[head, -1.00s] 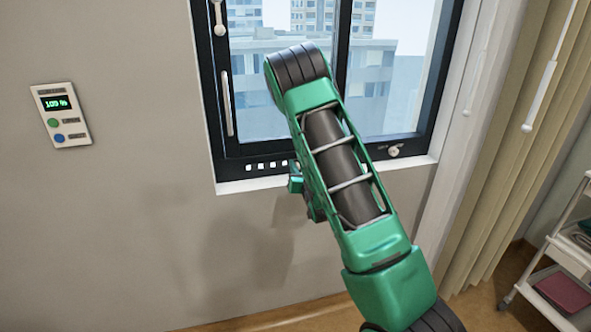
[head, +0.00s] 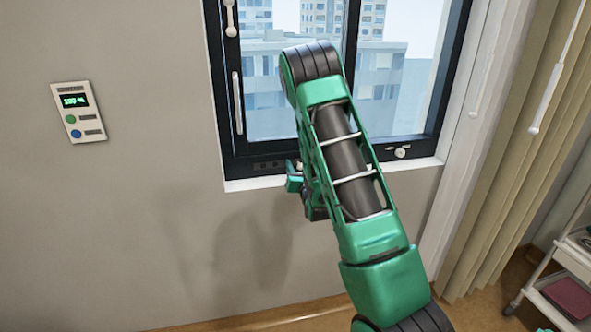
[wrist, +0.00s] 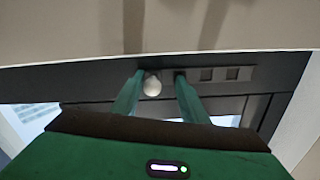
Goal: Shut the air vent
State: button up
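The air vent (head: 262,166) is a row of small slots in the dark lower rail of the window frame. Its slots look dark in the head view. A pale round knob (wrist: 152,85) sits on the rail between the fingers of my gripper (wrist: 160,76). The fingers are apart, with a gap at the knob's right; the left finger is close to it, and contact is unclear. In the head view my gripper (head: 294,180) is mostly hidden behind my arm.
A white sill (head: 245,184) runs under the window. Another knob (head: 403,152) is at the right of the lower rail. A wall panel (head: 79,112) reads about 100 %. A curtain (head: 520,130) and trolley (head: 560,262) stand at the right.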

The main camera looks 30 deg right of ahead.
jog(key=shift+s+d, duration=0.1)
dwell(0.6)
jog(key=v, duration=1)
jog(key=shift+s+a, duration=0.2)
jog(key=shift+s, duration=0.05)
jog(key=shift+f, duration=0.1)
jog(key=s+a+r+g+y, duration=0.2)
jog(key=s+g, duration=0.3)
jog(key=s, duration=0.7)
jog(key=s+a+r+g+y, duration=0.2)
jog(key=s+g, duration=0.4)
jog(key=s, duration=0.6)
jog(key=s+a+r+g+y, duration=0.2)
jog(key=s+a+r+g, duration=0.2)
jog(key=s, duration=0.9)
jog(key=shift+a+g+y, duration=0.3)
jog(key=shift+a+g, duration=0.45)
jog(key=shift+g, duration=0.15)
jog(key=shift+r, duration=0.15)
jog(key=shift+c, duration=0.9)
jog(key=shift+d, duration=0.1)
